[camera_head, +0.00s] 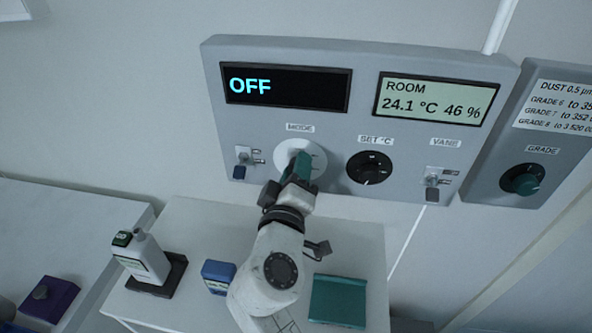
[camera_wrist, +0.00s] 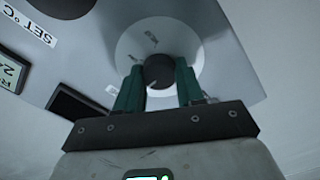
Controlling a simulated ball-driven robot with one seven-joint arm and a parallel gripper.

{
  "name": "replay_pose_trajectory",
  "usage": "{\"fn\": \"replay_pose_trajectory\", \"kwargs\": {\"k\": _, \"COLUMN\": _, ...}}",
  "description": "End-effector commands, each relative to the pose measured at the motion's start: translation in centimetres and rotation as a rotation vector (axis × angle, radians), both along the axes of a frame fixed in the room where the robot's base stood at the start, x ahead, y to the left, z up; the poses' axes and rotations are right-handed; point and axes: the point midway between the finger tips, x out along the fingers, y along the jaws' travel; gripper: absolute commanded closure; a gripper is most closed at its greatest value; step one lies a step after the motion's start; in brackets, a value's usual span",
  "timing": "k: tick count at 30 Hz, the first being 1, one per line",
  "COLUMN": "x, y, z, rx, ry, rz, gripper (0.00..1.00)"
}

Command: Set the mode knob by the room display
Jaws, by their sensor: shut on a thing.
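The mode knob is a dark round knob (camera_wrist: 158,70) on a white dial plate (camera_head: 287,150), below the MODE label on the grey wall panel (camera_head: 310,115). My gripper (camera_head: 302,166) is at this knob with its two green fingers on either side, shut on it. In the head view my gripper hides the knob and part of the dial plate. The dial markings in the wrist view are too small to read. The room display (camera_head: 437,100) reads 24.1 °C and 46 %. The black display (camera_head: 300,90) at left reads OFF in cyan.
The SET °C knob (camera_head: 369,168) is just right of the mode dial. Small switches flank them, one by the VANE label (camera_head: 432,185). A GRADE knob (camera_head: 523,180) is on a separate panel. Below stand a white bottle (camera_head: 146,258), a blue box (camera_head: 218,276) and a teal box (camera_head: 338,300).

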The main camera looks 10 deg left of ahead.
Motion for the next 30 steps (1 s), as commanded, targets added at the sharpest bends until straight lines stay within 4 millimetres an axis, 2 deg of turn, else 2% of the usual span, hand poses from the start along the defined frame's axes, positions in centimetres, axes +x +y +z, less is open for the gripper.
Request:
{"fn": "replay_pose_trajectory", "kwargs": {"k": 5, "x": 0.0, "y": 0.1, "z": -0.1, "rx": -0.003, "ry": 0.000, "rz": 0.002, "gripper": 0.93}}
{"fn": "replay_pose_trajectory", "kwargs": {"k": 6, "x": 0.0, "y": 0.1, "z": -0.1, "rx": -0.002, "ry": 0.000, "rz": 0.002, "gripper": 0.60}}
{"fn": "replay_pose_trajectory", "kwargs": {"k": 13, "x": 0.0, "y": 0.1, "z": 0.0, "rx": -0.001, "ry": 0.000, "rz": 0.001, "gripper": 0.38}}
{"fn": "replay_pose_trajectory", "kwargs": {"k": 23, "x": -0.5, "y": 0.1, "z": -0.1, "rx": 0.000, "ry": 0.000, "rz": 0.002, "gripper": 0.37}}
{"fn": "replay_pose_trajectory", "kwargs": {"k": 26, "x": -1.7, "y": 0.2, "z": -0.2, "rx": 0.000, "ry": 0.000, "rz": 0.002, "gripper": 0.37}}
{"fn": "replay_pose_trajectory", "kwargs": {"k": 30, "x": -4.3, "y": 0.3, "z": -0.3, "rx": 0.001, "ry": -0.001, "rz": 0.004, "gripper": 0.37}}
